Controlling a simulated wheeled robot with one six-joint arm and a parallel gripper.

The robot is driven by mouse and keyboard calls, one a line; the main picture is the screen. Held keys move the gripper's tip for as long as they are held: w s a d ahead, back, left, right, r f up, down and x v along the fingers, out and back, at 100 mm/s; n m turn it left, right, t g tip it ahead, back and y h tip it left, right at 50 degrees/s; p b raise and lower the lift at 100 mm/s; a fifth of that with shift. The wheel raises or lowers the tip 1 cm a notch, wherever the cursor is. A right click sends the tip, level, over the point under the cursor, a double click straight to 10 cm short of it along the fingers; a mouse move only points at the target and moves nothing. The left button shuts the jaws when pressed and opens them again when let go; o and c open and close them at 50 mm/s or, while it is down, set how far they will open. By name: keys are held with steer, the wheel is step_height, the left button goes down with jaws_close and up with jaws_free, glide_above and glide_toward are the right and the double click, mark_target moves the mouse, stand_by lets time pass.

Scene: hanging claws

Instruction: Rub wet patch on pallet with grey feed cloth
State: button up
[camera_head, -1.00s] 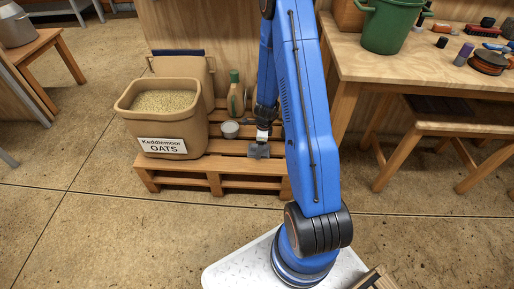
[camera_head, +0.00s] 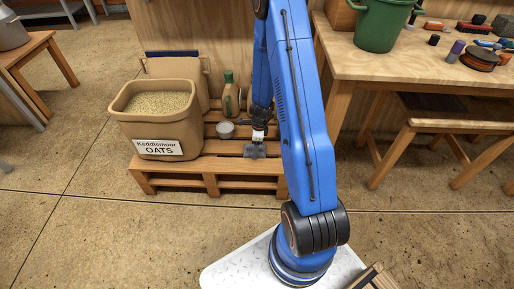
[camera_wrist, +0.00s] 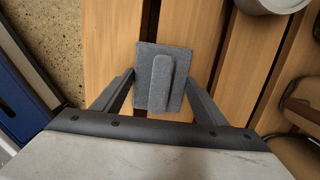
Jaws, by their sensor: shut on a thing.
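The grey feed cloth (camera_wrist: 178,97) is pinched up in a ridge between the two fingers of my gripper (camera_wrist: 160,82). In the head view my gripper (camera_head: 257,137) and the cloth (camera_head: 254,152) are low over the front right part of the wooden pallet (camera_head: 209,167). The cloth's flat part lies against or just above the pallet slats (camera_wrist: 111,55); I cannot tell whether it touches. I cannot make out a wet patch; the cloth, gripper and arm hide part of the pallet.
A tan oats bin (camera_head: 157,122) stands on the pallet's left. A round metal tin (camera_head: 225,130) and a green-capped bottle (camera_head: 230,95) stand behind the cloth. A workbench (camera_head: 400,68) with a green bucket (camera_head: 381,28) and a stool (camera_head: 455,126) are at right.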

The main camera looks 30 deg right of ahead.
steer(key=shift+w+a, duration=0.5)
steer(key=shift+a, duration=0.2)
steer(key=shift+s+d+f, duration=0.1)
steer(key=shift+s+d, duration=0.95)
steer(key=shift+d, duration=0.3)
steer(key=shift+w+a, duration=0.6)
steer(key=shift+a, duration=0.05)
steer(key=shift+w+a, duration=0.45)
steer(key=shift+a, duration=0.2)
steer(key=shift+r, duration=3.05)
